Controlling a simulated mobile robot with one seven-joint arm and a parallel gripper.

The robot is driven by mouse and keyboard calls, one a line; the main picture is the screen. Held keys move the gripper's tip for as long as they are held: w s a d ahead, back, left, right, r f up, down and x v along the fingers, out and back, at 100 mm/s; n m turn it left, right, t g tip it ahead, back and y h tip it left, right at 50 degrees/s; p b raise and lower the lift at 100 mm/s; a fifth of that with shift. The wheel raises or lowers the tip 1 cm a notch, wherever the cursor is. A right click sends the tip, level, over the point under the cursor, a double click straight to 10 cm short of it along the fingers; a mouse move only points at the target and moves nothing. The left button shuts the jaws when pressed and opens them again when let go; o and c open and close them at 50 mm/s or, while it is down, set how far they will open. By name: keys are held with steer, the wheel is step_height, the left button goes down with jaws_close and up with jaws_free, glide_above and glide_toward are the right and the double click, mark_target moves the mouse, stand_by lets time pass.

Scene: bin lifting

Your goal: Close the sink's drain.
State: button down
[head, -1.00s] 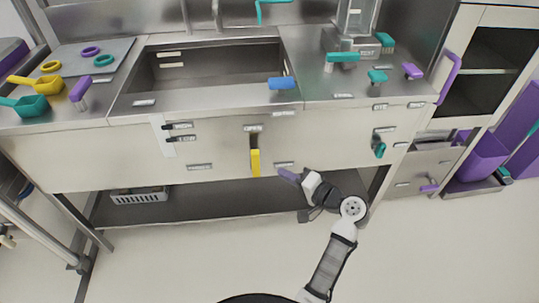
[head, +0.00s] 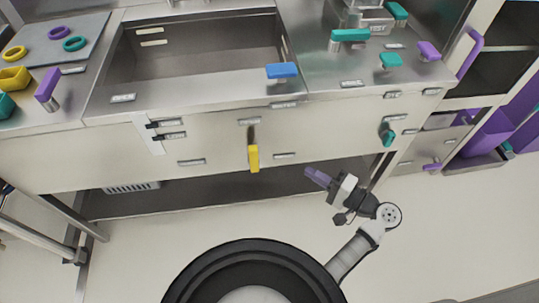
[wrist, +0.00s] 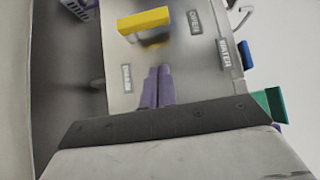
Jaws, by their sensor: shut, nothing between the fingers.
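The yellow handle (head: 253,158) hangs pointing down on the pale front panel below the sink (head: 205,62). A label (head: 250,121) sits above it, and others sit to its left (head: 191,162) and right (head: 284,155). My gripper (head: 308,171), with purple fingers, is right of the handle and slightly lower in the head view, apart from it. In the wrist view the shut, empty fingers (wrist: 157,72) point toward the panel, and the yellow handle (wrist: 145,20) lies beyond their tips. The drain opening itself cannot be made out.
A blue handle (head: 282,71) sits on the sink's front edge. A teal handle (head: 388,137) is on the panel at the right. The lower shelf (head: 230,187) is below the panel. The floor in front is clear.

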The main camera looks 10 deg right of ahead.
mark_target(253, 155)
steer(key=s+a+p+x, duration=0.2)
steer(key=p+x, duration=0.2)
steer(key=x, duration=0.9)
